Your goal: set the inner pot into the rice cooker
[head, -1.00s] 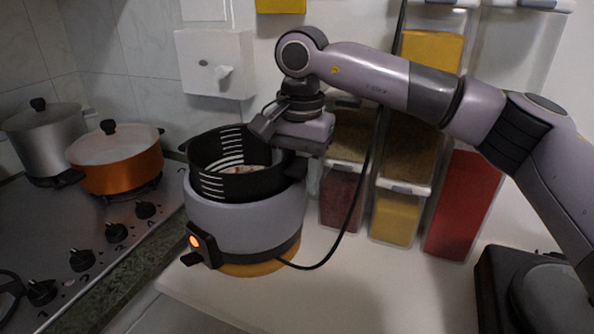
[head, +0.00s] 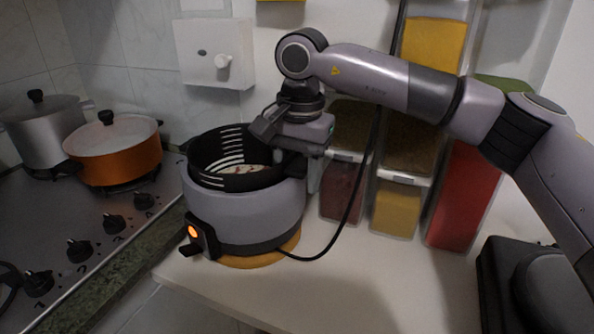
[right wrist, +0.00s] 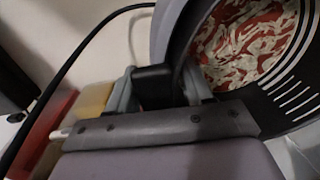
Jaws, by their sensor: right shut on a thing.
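The black slotted inner pot (head: 213,169) sits inside the grey rice cooker (head: 240,212), its slotted wall standing above the cooker's rim. Red and white food lies in the pot; it shows clearly in the right wrist view (right wrist: 248,42). My right gripper (head: 290,155) is at the pot's right side, shut on its black handle (right wrist: 153,86). Whether the pot's base touches the cooker's floor is hidden. The cooker's front has a lit orange light (head: 193,231). My left gripper is not in view.
The cooker stands on a round wooden board (head: 262,260) on the white counter (head: 350,275). A black cord (head: 335,238) runs from it. Spice dispensers (head: 398,208) stand behind, right. The stove at left holds an orange pot (head: 122,160) and a steel pot (head: 42,135).

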